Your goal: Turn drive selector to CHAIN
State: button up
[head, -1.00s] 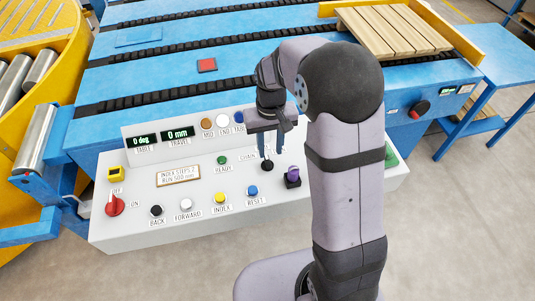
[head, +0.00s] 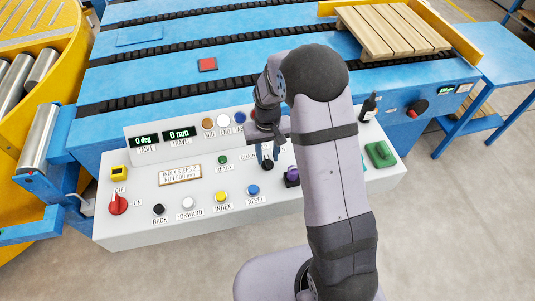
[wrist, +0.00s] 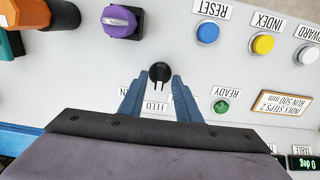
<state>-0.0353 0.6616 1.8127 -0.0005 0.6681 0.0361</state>
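The drive selector appears as a small black knob (head: 267,165) on the sloped white panel, by the CHAIN label (head: 248,156). In the wrist view the black knob (wrist: 159,72) shows a pointer toward the picture's bottom, and a FEED label (wrist: 155,106) lies below it. My gripper (wrist: 159,82) is open, with its two blue fingers apart on either side of the knob's pointer. I cannot tell whether either finger touches the knob. In the head view my gripper (head: 267,155) is just above the knob. The CHAIN label is partly hidden by the gripper.
A purple knob (wrist: 121,22) on a dark base stands close beside the selector. RESET (wrist: 207,32), INDEX (wrist: 263,44) and READY (wrist: 220,106) buttons are nearby.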

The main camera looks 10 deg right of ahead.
jog(key=shift+f, duration=0.45)
grip_shut()
jog(key=shift+n, duration=0.3)
jog(key=n, duration=0.4)
jog(key=shift+r, duration=0.1)
jog(key=shift+w+n, duration=0.1)
jog(key=shift+n, duration=2.1)
